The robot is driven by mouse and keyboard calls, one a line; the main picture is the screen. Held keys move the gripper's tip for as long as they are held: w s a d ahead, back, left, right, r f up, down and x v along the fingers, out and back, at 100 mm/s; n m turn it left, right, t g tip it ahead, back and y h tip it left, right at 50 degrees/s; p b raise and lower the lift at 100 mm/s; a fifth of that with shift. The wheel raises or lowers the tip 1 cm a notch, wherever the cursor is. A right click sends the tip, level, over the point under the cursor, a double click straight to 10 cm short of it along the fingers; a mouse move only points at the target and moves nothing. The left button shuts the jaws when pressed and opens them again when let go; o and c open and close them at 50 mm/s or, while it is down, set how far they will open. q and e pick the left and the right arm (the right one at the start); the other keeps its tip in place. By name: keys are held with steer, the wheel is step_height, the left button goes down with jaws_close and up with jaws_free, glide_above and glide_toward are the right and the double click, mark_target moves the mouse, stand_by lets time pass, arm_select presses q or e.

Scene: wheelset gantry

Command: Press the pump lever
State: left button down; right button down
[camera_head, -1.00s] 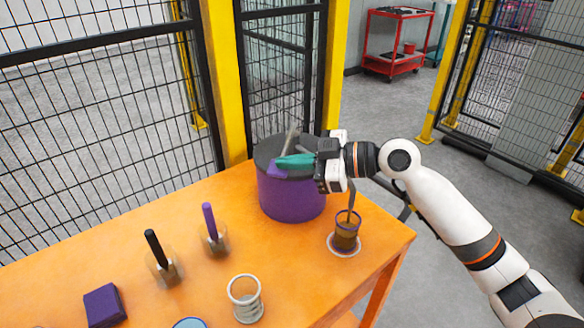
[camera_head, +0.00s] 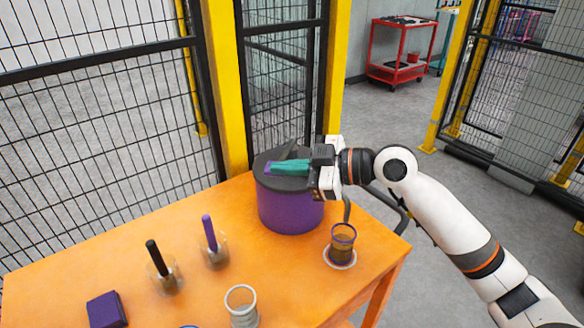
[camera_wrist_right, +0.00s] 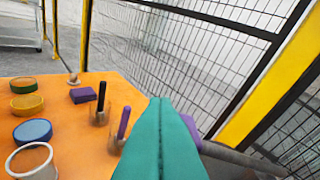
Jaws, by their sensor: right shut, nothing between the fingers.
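The pump is a purple drum (camera_head: 290,212) with a dark lid at the far right part of the orange table. Its grey lever (camera_head: 287,150) lies low over the lid; in the right wrist view the lever's rod (camera_wrist_right: 238,158) runs to the right from a purple end (camera_wrist_right: 190,124). My right gripper (camera_head: 280,168) is over the lid with its teal fingers shut and nothing between them. The fingers (camera_wrist_right: 160,140) overlap the purple end in view; contact is partly hidden by them. My left gripper is not in view.
A glass (camera_head: 342,242) with brown contents stands on a coaster under the spout. A ringed cup (camera_head: 241,305), two brushes in clear holders (camera_head: 214,250) and a purple block (camera_head: 105,309) stand on the table (camera_head: 120,255). Mesh fencing (camera_head: 100,130) closes off the back.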

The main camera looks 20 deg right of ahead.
steer(key=b+v, duration=0.3)
steer(key=v, duration=0.7)
steer(key=shift+w+d, duration=0.1)
stand_by(0.4)
